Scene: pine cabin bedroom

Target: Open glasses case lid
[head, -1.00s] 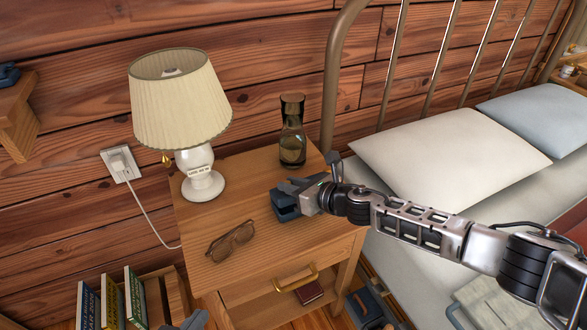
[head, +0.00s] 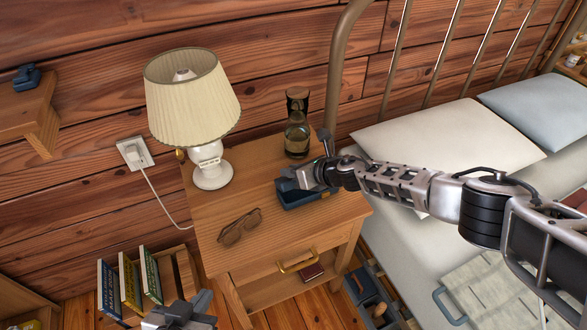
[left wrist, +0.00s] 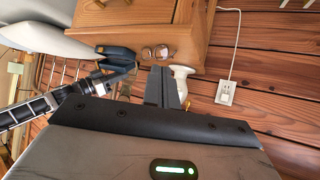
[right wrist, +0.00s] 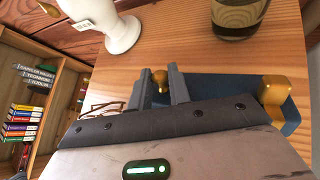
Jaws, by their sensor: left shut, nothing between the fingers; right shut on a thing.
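The blue glasses case (head: 300,197) sits on the nightstand near its right edge. My right gripper (head: 318,172) is over the case and shut on part of it. In the right wrist view the blue case (right wrist: 220,86) shows behind the fingers (right wrist: 168,88), with a gold fitting (right wrist: 160,80) seen between them. My right gripper hides part of the case, so I cannot tell how far its lid is raised. My left gripper (head: 180,312) is shut and empty, low in the picture, away from the nightstand. Brown glasses (head: 240,226) lie left of the case.
A lamp (head: 211,172) and a bottle (head: 297,132) stand on the nightstand (head: 235,265) behind the case. The bed (head: 420,240) is to the right. Books (head: 130,285) stand at the lower left. The nightstand top around the glasses is clear.

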